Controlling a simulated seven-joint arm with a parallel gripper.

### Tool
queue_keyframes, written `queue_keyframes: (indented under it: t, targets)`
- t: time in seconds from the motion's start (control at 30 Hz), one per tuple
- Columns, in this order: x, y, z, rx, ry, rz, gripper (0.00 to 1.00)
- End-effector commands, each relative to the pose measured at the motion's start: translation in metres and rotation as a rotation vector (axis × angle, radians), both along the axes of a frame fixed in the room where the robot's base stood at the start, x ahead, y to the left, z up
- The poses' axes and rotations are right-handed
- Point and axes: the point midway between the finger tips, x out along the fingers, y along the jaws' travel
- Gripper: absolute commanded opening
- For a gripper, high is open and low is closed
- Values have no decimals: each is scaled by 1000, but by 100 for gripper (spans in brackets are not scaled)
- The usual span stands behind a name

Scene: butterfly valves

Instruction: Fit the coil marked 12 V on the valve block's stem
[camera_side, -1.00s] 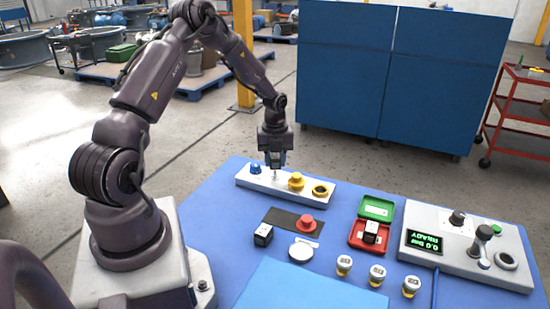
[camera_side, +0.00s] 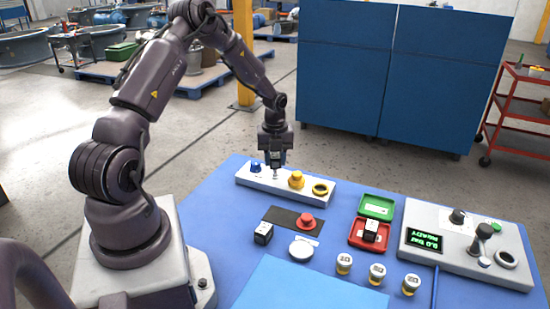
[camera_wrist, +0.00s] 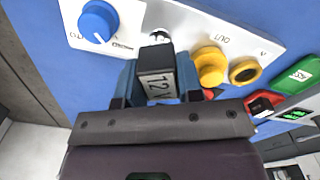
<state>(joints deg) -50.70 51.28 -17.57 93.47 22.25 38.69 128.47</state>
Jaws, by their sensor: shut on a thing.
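My gripper (camera_side: 275,159) is shut on the coil marked 12 V (camera_wrist: 158,85), a dark block with a pale label. It holds the coil above the white valve block (camera_side: 322,198). The block also shows in the wrist view (camera_wrist: 190,22), with its metal stem (camera_wrist: 160,38) just beyond the coil. In the side view the stem (camera_side: 276,174) stands below my gripper, and the coil appears clear of it. The stem's lower part is partly hidden by the coil in the wrist view.
The block carries a blue knob (camera_side: 256,167), a yellow knob (camera_side: 296,180) and a yellow-ringed port (camera_side: 320,189). Another dark block (camera_side: 263,233) stands on the blue table. An open red and green case (camera_side: 371,233) holds one more. A test console (camera_side: 465,262) stands right.

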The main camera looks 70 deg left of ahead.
Motion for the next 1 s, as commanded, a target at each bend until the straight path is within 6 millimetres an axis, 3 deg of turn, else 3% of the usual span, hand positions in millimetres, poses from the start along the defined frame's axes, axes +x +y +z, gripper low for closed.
queue_keyframes:
  t: [1.0]
  targets:
    - [0, 0, -15, 0, 0, 0, 8]
